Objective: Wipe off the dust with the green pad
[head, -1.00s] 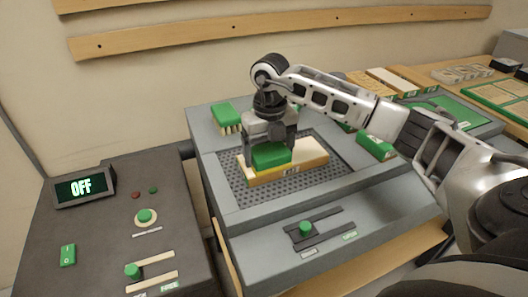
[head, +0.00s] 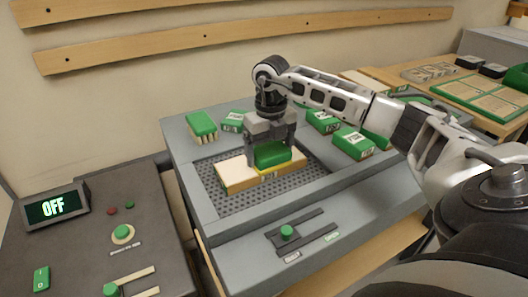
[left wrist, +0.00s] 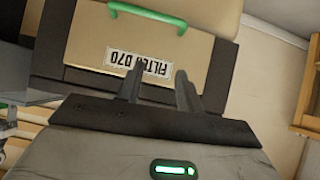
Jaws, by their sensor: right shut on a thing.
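The block lies on a dark perforated grid (head: 225,205). The block's left part is uncovered and looks pale; I cannot make out dust, and the part under the pad is hidden. My left gripper (left wrist: 157,85) shows only in the left wrist view, fingers apart with nothing between them.
A green brush (head: 202,124) and several green-and-white boxes (head: 353,142) stand around the grid. A slider (head: 287,232) is in front. A console with an OFF display (head: 53,206) is at left. A handled filter box (left wrist: 140,50) lies beyond my left fingers.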

